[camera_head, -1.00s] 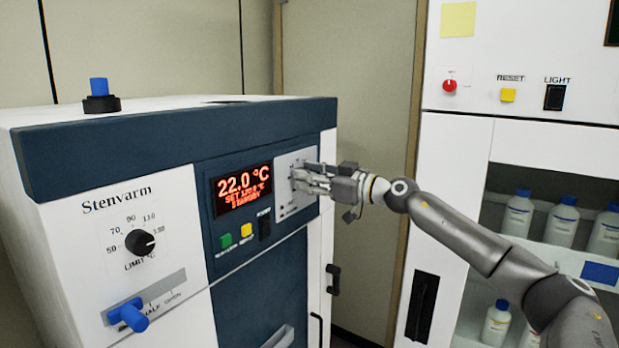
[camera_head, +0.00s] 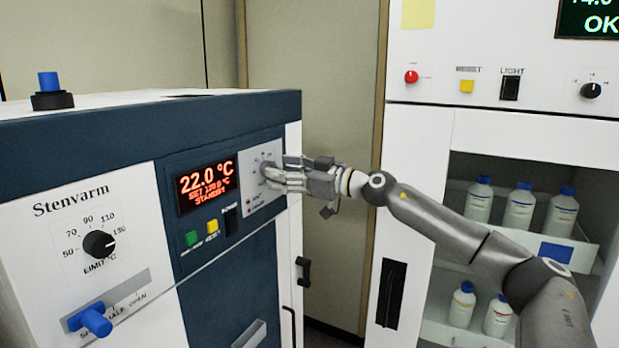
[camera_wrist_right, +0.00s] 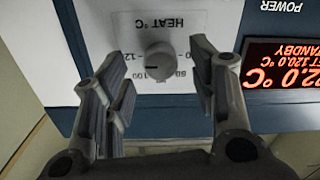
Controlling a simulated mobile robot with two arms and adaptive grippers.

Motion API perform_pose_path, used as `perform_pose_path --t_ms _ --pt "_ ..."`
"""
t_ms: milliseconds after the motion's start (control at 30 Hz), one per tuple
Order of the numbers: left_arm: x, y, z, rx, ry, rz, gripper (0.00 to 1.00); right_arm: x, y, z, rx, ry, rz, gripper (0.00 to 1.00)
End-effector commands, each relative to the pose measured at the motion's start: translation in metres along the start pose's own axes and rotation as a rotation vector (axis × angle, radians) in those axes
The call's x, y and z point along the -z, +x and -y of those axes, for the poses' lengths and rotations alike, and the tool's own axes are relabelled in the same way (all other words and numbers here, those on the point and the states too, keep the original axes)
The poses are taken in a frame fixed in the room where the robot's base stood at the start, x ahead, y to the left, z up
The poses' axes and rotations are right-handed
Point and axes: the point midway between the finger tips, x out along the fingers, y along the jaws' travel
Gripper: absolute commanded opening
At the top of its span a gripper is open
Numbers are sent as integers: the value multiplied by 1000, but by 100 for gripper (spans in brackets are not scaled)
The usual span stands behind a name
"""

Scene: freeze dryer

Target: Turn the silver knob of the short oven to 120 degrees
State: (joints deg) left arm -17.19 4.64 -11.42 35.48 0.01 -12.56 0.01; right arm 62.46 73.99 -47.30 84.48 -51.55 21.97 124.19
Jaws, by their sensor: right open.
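The short oven (camera_head: 90,145) has a dark blue band and a white and blue front. Its silver knob (camera_wrist_right: 157,62) sits on the light "HEAT °C" panel, upside down in the wrist view. A dark mark on the knob points toward the left, near the 120 side of the scale. The oven display (camera_head: 207,187) reads 22.0 °C, SET 120.0 °C, STANDBY. My right gripper (camera_head: 277,174) is at this panel. In the wrist view its open fingers (camera_wrist_right: 160,92) stand either side of the knob with visible gaps. My left gripper is not in view.
Green and yellow buttons and a black power switch (camera_head: 230,221) sit below the display. A black limit dial (camera_head: 99,244) and a blue lever (camera_head: 92,321) are at the left. A white cabinet (camera_head: 418,135) with shelved bottles stands at the right.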

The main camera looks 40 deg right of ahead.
Motion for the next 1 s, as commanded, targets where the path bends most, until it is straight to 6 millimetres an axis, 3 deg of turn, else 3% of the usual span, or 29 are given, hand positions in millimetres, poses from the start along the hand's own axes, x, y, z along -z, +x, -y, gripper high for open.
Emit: perform_pose_path --t_ms 100,400,700,1000 --pt "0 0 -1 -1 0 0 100 -2 -26 -1 -3 -3 6 53" --pt "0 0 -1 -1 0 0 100 -3 -64 -1 -1 1 6 53" --pt "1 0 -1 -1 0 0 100 -2 -85 0 1 1 4 53" --pt "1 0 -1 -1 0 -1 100 -1 -92 0 -1 0 1 53"
